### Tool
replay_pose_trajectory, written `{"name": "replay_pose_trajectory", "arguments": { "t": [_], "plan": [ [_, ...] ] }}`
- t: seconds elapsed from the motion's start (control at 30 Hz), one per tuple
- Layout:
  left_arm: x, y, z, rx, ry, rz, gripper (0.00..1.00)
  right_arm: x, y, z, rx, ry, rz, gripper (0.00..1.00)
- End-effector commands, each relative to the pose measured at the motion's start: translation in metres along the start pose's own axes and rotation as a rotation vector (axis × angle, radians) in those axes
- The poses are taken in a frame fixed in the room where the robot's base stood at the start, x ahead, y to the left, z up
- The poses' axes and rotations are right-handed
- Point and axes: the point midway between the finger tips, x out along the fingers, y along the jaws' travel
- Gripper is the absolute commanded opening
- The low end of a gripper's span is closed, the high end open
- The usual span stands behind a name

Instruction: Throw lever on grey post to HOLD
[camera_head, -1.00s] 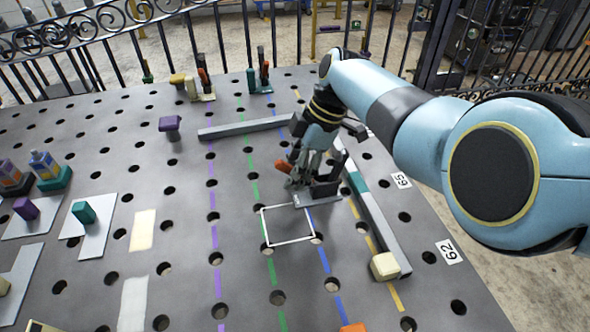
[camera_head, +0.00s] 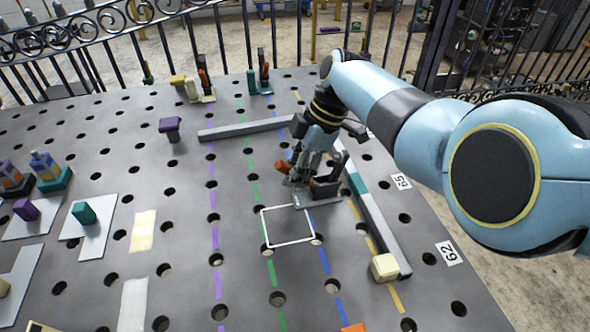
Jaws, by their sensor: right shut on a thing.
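A clamp-like device with a dark grey upright post (camera_head: 329,172) stands on a light grey base plate (camera_head: 318,202) right of the table's middle. My right gripper (camera_head: 299,177) reaches down from the back right and is shut on the lever beside the post. The exact contact is hard to see. No HOLD marking is legible. My left gripper is out of view.
A white outlined square (camera_head: 288,226) lies just in front of the device. Grey bars (camera_head: 380,225) run along its right and behind it. Two similar orange-handled devices (camera_head: 264,78) stand at the back. Coloured blocks (camera_head: 84,212) sit on the left. A black fence borders the table.

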Motion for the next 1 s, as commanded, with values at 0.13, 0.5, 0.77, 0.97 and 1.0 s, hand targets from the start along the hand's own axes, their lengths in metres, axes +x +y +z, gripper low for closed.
{"name": "replay_pose_trajectory", "arguments": {
  "t": [0.13,0.5,0.77,0.97,1.0],
  "plan": [
    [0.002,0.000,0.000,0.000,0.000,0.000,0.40,-0.003,0.001,0.003,0.001,0.035,0.003,0.00],
    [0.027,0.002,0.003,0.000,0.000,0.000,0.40,-0.015,0.001,0.017,0.000,0.275,0.004,0.00],
    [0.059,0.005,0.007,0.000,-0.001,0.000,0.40,-0.023,0.001,0.027,-0.002,0.458,0.005,0.00],
    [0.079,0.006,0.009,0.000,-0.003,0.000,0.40,-0.029,0.001,0.033,-0.002,0.554,0.004,0.00],
    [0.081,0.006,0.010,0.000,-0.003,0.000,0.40,-0.029,0.001,0.033,-0.002,0.568,0.004,0.00]
  ]
}}
